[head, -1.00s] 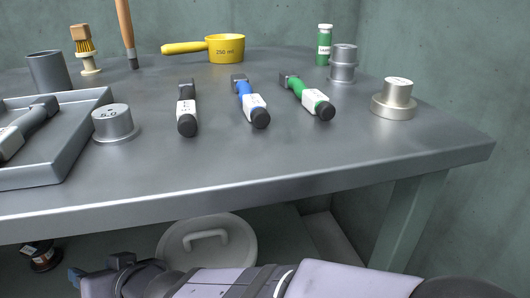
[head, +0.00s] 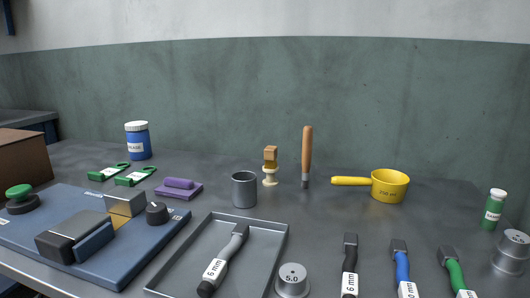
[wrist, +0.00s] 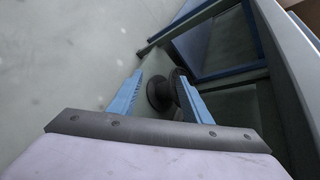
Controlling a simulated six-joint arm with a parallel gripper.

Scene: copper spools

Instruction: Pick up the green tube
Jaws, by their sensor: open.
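A small green tube (head: 493,212) with a white cap and a white label stands upright near the right edge of the table in the head view. It stands behind and left of a grey metal spool-shaped piece (head: 511,252). My gripper (wrist: 160,92) shows only in the wrist view, with its two blue fingers apart. No held object shows between them. The green tube is not in the wrist view, and my gripper is not in the head view now.
Green-, blue- and black-handled tools (head: 453,270) lie in front of the tube. A yellow measuring cup (head: 389,186) stands to its left. A grey tray (head: 283,243) holds another tool. A blue board (head: 170,240) fills the left. A wall (head: 400,110) rises behind.

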